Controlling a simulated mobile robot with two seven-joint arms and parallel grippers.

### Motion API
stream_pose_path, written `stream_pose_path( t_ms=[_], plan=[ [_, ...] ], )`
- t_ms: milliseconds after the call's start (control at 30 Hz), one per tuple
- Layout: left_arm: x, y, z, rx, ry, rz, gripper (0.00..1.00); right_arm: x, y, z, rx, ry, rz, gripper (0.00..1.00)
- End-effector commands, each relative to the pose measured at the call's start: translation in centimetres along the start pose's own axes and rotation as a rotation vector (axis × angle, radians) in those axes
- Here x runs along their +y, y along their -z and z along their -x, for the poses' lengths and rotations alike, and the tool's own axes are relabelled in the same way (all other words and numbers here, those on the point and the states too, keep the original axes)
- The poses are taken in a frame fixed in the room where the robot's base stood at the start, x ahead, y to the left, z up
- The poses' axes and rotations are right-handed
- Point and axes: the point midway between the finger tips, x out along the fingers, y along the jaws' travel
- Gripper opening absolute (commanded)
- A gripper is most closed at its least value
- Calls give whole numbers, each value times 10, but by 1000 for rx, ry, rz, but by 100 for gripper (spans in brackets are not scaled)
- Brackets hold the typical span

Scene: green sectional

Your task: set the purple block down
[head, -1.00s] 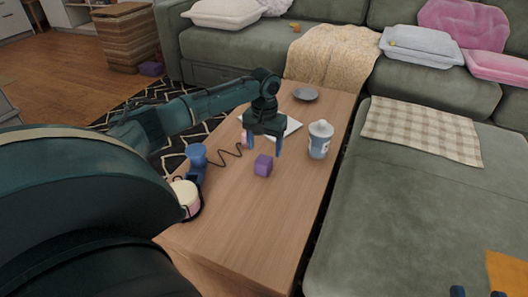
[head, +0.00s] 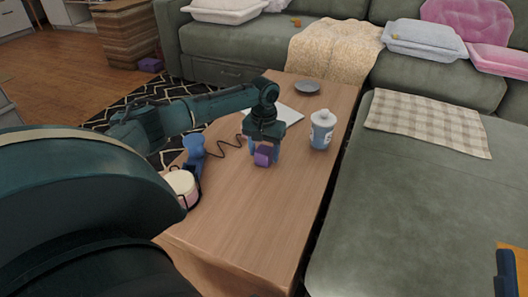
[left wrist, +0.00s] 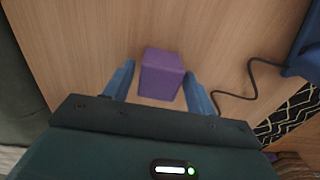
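The purple block (head: 263,158) appears to rest on the wooden coffee table (head: 240,215). In the left wrist view the purple block (left wrist: 162,75) lies between the two blue fingers of my left gripper (left wrist: 160,80), with a small gap on each side. My left gripper (head: 264,152) is open and low around the block in the head view. Part of what appears to be my right gripper (head: 507,275) shows at the lower right edge; its fingers are not clear.
A blue and white cup (head: 321,130) stands right of the block. A blue handset (head: 194,152) with a coiled cord and a pale cylinder (head: 182,186) are to the left. A grey dish (head: 307,87) and white paper (head: 287,113) lie behind. The table's near part is clear.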

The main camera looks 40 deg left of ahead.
Motion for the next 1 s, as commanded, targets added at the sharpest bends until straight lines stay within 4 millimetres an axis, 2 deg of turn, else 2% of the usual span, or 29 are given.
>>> stream_pose_path(
  t_ms=[67,500,667,767,1000],
  plan=[
    [0,0,0,0,0,0,49,0,0,0,-1,0,0,36],
    [0,0,0,0,0,0,14,0,-1,0,-1,0,-1,36],
    [0,0,1,0,0,0,14,0,0,0,-2,0,-1,36],
    [0,0,10,0,0,0,14,1,3,-3,-9,0,-6,36],
    [0,0,59,2,-1,0,14,-14,-22,20,-243,-29,-154,36]
  ],
)
